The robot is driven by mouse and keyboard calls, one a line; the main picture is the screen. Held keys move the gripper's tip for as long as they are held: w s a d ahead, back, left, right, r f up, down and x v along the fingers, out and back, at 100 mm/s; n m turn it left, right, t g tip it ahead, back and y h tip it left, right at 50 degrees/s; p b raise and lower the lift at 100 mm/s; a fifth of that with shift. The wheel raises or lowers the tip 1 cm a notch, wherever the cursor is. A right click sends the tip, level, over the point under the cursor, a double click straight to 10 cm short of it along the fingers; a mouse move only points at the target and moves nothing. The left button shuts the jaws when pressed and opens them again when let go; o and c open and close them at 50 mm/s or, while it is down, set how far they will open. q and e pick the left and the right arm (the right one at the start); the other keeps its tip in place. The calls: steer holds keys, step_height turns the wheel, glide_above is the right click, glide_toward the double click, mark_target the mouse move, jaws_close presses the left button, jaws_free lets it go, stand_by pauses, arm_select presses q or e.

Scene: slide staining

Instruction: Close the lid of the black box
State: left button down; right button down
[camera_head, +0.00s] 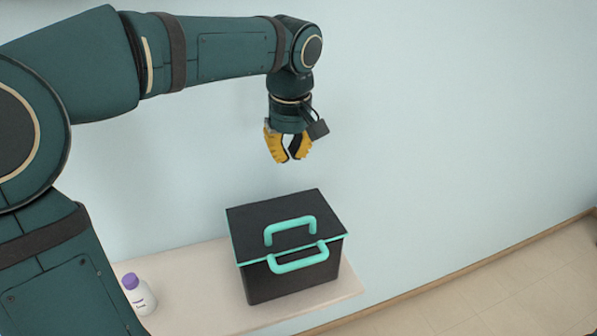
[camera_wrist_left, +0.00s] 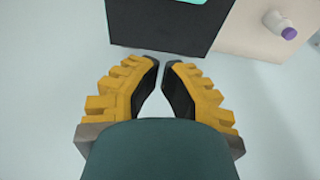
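The black box (camera_head: 291,282) stands on a pale table, with its lid (camera_head: 252,222) lying flat over its top, apparently shut. A teal line runs along the lid's front edge. One teal handle (camera_head: 290,227) is on the lid and another teal handle (camera_head: 299,260) is at the front edge. My left gripper (camera_head: 291,161) hangs above and behind the box, apart from it, pointing down. Its yellow and black fingers (camera_wrist_left: 161,64) are empty with a narrow gap between the tips. My right gripper is not seen.
A white bottle with a purple cap (camera_head: 139,295) stands left of the box; it also shows in the left wrist view (camera_wrist_left: 279,24). The pale table (camera_head: 190,275) ends just right of the box. A plain pale blue wall is behind.

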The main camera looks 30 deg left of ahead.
arm_select(q)
steer(key=b, duration=0.2)
glide_above(292, 232)
steer(key=w+a, duration=0.2)
step_height(292, 232, down, 9)
steer(key=f, duration=0.1)
steer(key=s+d+f, duration=0.1)
steer(key=f, duration=0.1)
steer(key=shift+s+d+f, duration=0.25)
steer(key=shift+d+f, duration=0.05)
steer(key=shift+f, duration=0.15)
steer(key=shift+s+d+f+b, duration=0.2)
steer(key=shift+f+b, duration=0.25)
steer(key=shift+s+d+f+b, duration=0.15)
steer(key=shift+d+f+b, duration=0.05)
steer(key=shift+f+b, duration=0.25)
steer(key=shift+s, duration=0.1)
